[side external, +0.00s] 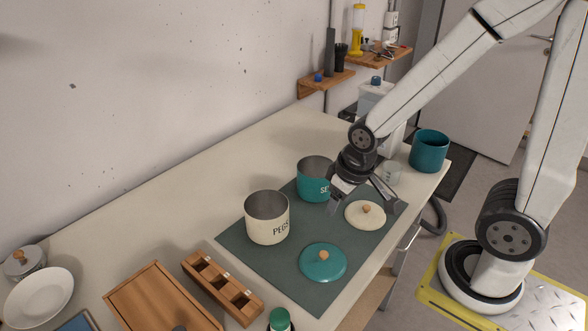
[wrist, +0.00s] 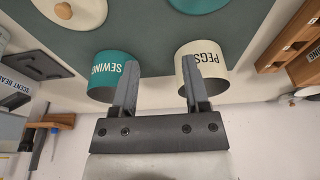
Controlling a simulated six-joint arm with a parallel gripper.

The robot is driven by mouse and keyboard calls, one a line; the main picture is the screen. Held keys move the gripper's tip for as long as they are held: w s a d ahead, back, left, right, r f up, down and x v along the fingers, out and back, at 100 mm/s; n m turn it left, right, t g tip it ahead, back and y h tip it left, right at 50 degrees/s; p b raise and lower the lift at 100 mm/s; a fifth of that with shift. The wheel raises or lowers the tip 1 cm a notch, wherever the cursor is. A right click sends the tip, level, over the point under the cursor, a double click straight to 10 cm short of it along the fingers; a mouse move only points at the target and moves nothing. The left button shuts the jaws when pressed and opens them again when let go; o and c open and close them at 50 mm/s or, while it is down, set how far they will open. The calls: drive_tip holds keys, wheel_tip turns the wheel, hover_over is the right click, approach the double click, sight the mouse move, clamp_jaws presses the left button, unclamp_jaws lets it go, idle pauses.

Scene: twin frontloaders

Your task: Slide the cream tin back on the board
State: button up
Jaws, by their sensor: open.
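The open cream tin (side external: 267,220), lettered PEGS, stands upright toward the left of the dark green board (side external: 300,284). It also shows in the wrist view (wrist: 212,57), where one finger overlaps its edge. The open teal tin (side external: 309,187), lettered SEWING, stands beside it, to its right and farther back; the wrist view shows it too (wrist: 113,72). My gripper (side external: 361,201) is open and empty, near the teal tin and the cream lid (side external: 366,217). In the wrist view my gripper (wrist: 158,70) has its fingers spread. Whether a finger touches a tin cannot be told.
A teal lid (side external: 323,264) lies at the board's front. A wooden compartment box (side external: 222,289) and a wooden tray (side external: 162,300) lie to the left. A teal pot (side external: 428,151) stands at the right. The counter (side external: 170,210) behind the board is clear.

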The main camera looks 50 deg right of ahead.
drive_tip(key=shift+a, duration=0.1)
drive_tip(key=c, duration=0.6)
drive_tip(key=shift+w+a+r, duration=0.1)
drive_tip(key=shift+w+a, duration=0.1)
drive_tip(key=shift+w, duration=0.05)
clamp_jaws()
drive_tip(key=w+a+r+g, duration=0.2)
drive_tip(key=w+a, duration=0.1)
drive_tip(key=a, duration=0.3)
drive_tip(key=shift+w+g, duration=0.15)
drive_tip(key=shift+g, duration=0.15)
drive_tip(key=shift+f, duration=0.1)
drive_tip(key=shift+f, duration=4.75)
drive_tip(key=shift+w+f, duration=0.15)
drive_tip(key=shift+f, duration=0.1)
drive_tip(key=shift+w+r, duration=0.1)
drive_tip(key=shift+w, duration=1.8)
